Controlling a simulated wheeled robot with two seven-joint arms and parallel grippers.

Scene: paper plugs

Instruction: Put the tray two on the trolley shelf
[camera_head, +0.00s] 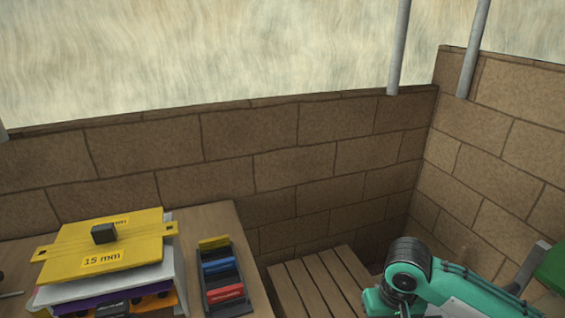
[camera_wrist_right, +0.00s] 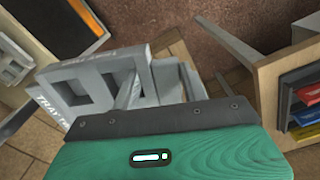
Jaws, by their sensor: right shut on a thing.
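A grey tray (camera_wrist_right: 100,80) with cut-out openings is in the right wrist view. Its side carries lettering that starts with "TRAY"; the rest is not readable. My right gripper (camera_wrist_right: 155,88) is shut on it, with the tray just beyond the gripper's dark edge and green housing. In the head view my right arm reaches toward the right edge, where a grey piece (camera_head: 532,262) shows beside a green part; I cannot tell whether it is the tray. My left gripper is out of view. I cannot identify the trolley shelf with certainty.
A wooden table (camera_head: 222,222) at left holds a yellow plate marked 15 mm (camera_head: 120,255) on a stack, and a dark holder (camera_head: 222,270) with coloured blocks. A slatted wooden surface (camera_head: 320,285) looks bare. Brick walls enclose the back and right.

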